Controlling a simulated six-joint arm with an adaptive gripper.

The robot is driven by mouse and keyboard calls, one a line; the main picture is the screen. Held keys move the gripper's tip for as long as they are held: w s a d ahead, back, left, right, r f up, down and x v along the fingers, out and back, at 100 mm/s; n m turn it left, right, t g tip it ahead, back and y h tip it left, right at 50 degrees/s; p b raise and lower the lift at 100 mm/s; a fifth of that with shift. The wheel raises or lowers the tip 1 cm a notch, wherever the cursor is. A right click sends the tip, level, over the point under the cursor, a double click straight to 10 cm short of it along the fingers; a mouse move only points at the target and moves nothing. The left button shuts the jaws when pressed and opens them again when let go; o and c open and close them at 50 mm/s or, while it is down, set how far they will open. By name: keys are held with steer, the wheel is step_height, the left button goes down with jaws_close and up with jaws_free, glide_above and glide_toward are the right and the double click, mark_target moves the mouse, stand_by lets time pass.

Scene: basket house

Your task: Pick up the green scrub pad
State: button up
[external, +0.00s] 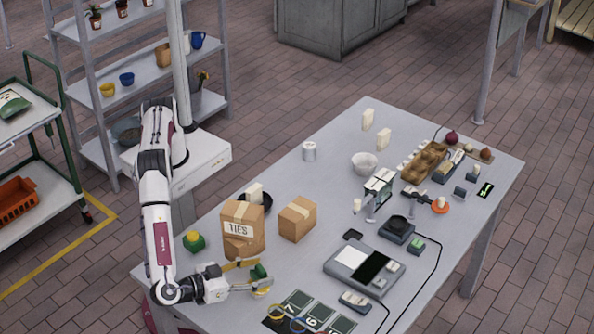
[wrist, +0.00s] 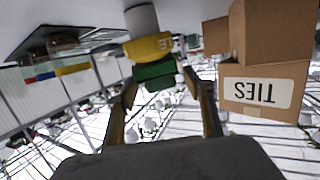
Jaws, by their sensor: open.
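A dark green block, which looks like the green scrub pad (external: 258,272), is near the table's front edge in the external view. In the wrist view the green pad (wrist: 156,74) appears between my fingertips, against a yellow piece with dark lettering (wrist: 148,47). My gripper (external: 263,276) is open, low over the table, with its tan fingers on either side of the green block. In the wrist view, whose picture is upside down, my gripper (wrist: 160,78) has a finger on each side. I cannot tell whether either finger touches the pad.
Cardboard boxes marked TIES (external: 239,228) stand close behind my gripper; they also show in the wrist view (wrist: 265,85). A second green-and-yellow object (external: 194,241) sits left of them. Number cards (external: 297,301) with colored rings lie to the right. A scale-like device (external: 362,268) stands beyond.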

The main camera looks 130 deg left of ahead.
mark_target(260, 269)
steer(key=shift+w+a+f, duration=0.1)
steer(key=shift+w+a, duration=0.05)
steer(key=shift+a, duration=0.3)
steer(key=c, duration=1.2)
steer(key=shift+c, duration=0.2)
steer(key=shift+r, duration=5.05)
